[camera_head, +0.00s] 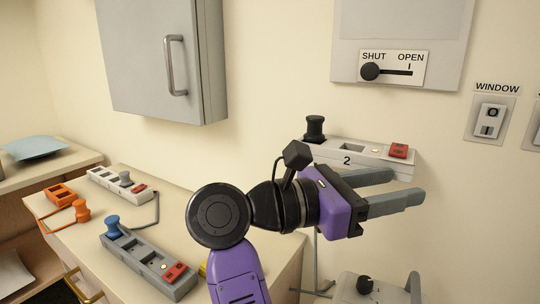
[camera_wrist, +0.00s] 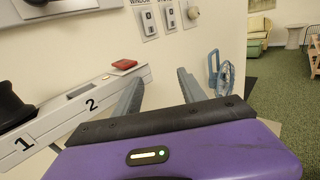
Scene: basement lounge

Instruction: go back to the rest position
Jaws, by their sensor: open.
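My gripper (camera_head: 396,186) is purple and black with two grey fingers. In the head view it extends to the right, in front of the wall and beside the grey numbered rail (camera_head: 355,151). The fingers are apart with nothing between them. The wrist view also shows both fingers (camera_wrist: 160,88) spread and empty, with the rail to their left.
The rail bears a black knob (camera_head: 315,128) and a red block (camera_head: 398,150). A counter (camera_head: 150,205) at left holds a grey block with a blue knob (camera_head: 112,227), a white block and orange pieces. A grey cabinet (camera_head: 150,60) and a SHUT/OPEN slider panel (camera_head: 392,68) are on the wall.

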